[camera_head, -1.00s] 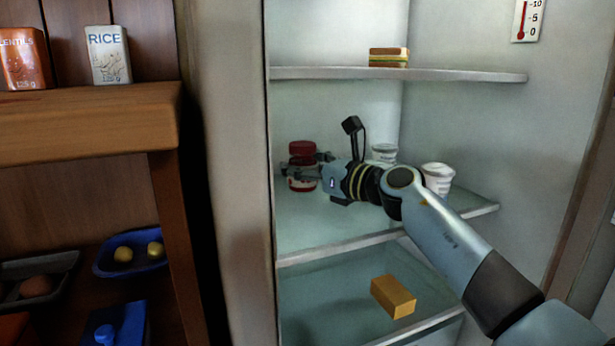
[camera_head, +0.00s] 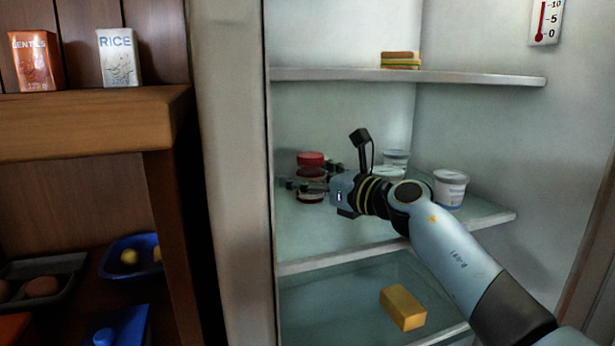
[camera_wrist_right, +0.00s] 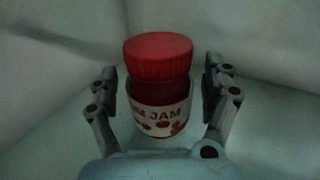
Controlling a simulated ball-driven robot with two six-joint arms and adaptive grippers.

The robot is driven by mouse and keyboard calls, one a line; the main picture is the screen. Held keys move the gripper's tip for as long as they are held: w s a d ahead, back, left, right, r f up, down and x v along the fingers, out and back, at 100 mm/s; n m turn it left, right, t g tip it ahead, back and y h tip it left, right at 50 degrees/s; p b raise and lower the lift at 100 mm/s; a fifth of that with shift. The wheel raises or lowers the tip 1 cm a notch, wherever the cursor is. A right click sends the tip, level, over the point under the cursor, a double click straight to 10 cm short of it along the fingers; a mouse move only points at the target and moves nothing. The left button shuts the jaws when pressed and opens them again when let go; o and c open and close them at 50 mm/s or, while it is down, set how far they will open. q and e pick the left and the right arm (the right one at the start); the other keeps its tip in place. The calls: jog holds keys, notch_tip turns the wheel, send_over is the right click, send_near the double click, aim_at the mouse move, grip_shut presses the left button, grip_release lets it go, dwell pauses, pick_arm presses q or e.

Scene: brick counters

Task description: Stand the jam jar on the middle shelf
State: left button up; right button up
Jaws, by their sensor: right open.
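The jam jar (camera_head: 311,160) has a red lid and a pale label reading "JAM". It stands upright on the middle shelf (camera_head: 345,252) of the fridge, at its left side. In the right wrist view the jar (camera_wrist_right: 160,85) is between the fingers of my right gripper (camera_wrist_right: 162,95). The fingers are open, with a gap visible on each side of it. In the head view my right gripper (camera_head: 308,187) reaches in from the right at the jar's lower half and partly hides it. My left gripper is not in view.
White tubs (camera_head: 451,188) stand on the middle shelf to the right of the jar, near my right arm. A sandwich (camera_head: 400,60) lies on the upper shelf (camera_head: 420,77). A yellow block (camera_head: 403,308) lies on the level below. A wooden counter with packets is at left.

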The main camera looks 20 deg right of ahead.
aim_at(322, 180)
jog(key=shift+r, duration=0.15)
jog(key=shift+s+d, duration=0.15)
jog(key=shift+s, duration=0.15)
jog(key=p+v, duration=0.2)
jog(key=v, duration=0.5)
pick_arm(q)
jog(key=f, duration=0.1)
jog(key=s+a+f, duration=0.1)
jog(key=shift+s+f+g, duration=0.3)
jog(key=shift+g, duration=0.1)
